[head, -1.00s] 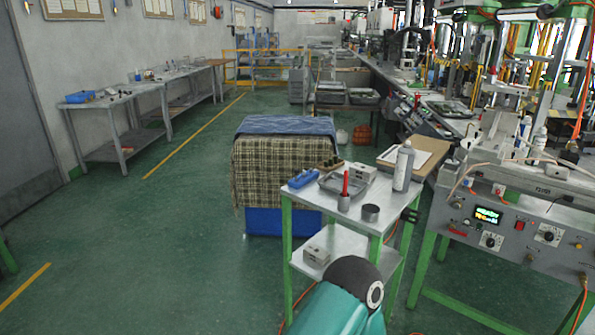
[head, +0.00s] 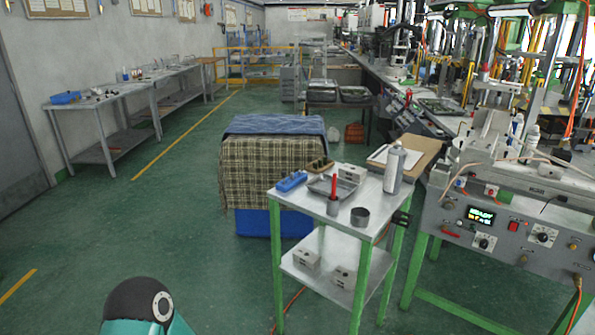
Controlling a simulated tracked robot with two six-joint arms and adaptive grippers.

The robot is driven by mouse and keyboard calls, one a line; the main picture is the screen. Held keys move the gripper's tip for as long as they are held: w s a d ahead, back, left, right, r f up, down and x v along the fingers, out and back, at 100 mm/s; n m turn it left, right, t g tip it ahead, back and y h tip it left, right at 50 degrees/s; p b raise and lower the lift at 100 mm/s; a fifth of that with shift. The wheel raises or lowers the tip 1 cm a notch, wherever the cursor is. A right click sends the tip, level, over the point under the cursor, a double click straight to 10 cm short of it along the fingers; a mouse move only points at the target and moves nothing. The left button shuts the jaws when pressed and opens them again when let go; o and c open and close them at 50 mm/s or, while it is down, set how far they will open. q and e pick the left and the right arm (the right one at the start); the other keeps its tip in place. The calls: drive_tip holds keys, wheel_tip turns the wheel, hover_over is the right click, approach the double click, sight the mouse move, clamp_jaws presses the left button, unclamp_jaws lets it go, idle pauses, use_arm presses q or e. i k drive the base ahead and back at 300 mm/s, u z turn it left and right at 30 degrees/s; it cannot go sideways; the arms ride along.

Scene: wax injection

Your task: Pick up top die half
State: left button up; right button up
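Small light-grey metal blocks that look like die halves are on the green-legged cart in the head view. One block (head: 351,172) sits on the cart's top, at the back beside a grey tray. Two more blocks are on the lower shelf, one at the left (head: 306,258) and one nearer the front right (head: 344,277). I cannot tell which one is the top die half. Neither of my grippers is in view. Only a teal and black link of my arm shows at the bottom left, apart from the cart.
The cart top (head: 302,198) also holds a blue box (head: 291,181), a grey tray (head: 322,186), a red-handled tool in a cup (head: 333,203), a dark round tin (head: 360,217) and a bottle (head: 394,168). A control panel machine (head: 512,230) stands right. Floor at left is clear.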

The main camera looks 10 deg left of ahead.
sight(356, 172)
drive_tip(key=u, duration=0.65)
drive_tip(key=k, duration=0.45)
drive_tip(key=u, duration=0.3)
drive_tip(key=i, duration=1.45)
drive_tip(key=z, duration=0.35)
